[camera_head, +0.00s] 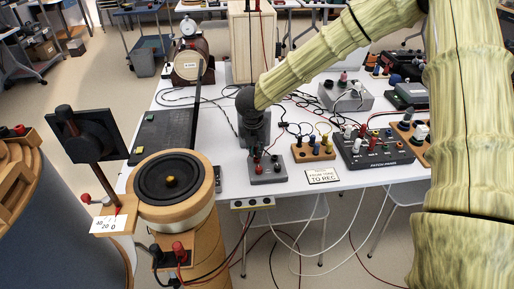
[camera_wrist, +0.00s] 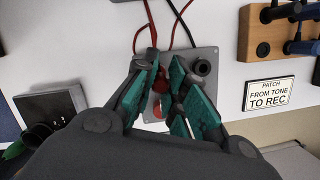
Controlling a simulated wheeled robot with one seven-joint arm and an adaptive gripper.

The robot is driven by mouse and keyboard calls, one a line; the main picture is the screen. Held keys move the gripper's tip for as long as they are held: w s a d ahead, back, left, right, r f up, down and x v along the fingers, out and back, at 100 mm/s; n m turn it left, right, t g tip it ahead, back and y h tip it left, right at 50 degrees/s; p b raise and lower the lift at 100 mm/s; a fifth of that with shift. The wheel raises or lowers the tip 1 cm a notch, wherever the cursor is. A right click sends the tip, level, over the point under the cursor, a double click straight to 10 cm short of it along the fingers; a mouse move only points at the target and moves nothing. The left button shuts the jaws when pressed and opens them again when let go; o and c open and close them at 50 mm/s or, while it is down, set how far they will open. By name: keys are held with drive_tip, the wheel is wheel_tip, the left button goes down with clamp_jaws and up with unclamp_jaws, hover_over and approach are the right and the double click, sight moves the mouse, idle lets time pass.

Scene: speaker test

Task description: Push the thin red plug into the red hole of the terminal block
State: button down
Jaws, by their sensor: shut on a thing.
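The grey terminal block (camera_head: 268,178) sits near the front edge of the white table, and its plate shows in the wrist view (camera_wrist: 208,52). A black round terminal (camera_wrist: 202,68) is on its right side. Red round parts (camera_wrist: 160,80) show between my fingers. My gripper (camera_wrist: 162,92), with teal finger pads, is over the block. It is shut on the thin red plug (camera_wrist: 153,60), which is mostly hidden by the left finger. I cannot tell whether the plug tip is in the red hole. In the head view my gripper (camera_head: 256,144) is just behind the block.
A label card (camera_head: 322,176) and a wooden block with coloured posts (camera_head: 313,151) stand to the right. The patch panel (camera_head: 375,150) is farther right. A dark flat device (camera_wrist: 50,106) lies left of my gripper. Loose cables cross the white table (camera_head: 210,148). A round speaker (camera_head: 172,178) stands at left.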

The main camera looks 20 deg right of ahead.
drive_tip(key=shift+f+b, duration=0.4)
drive_tip(key=shift+f, duration=0.35)
drive_tip(key=c, duration=1.4)
unclamp_jaws()
drive_tip(key=shift+r, duration=0.15)
drive_tip(key=shift+r+p, duration=3.05)
drive_tip(key=shift+r, duration=0.6)
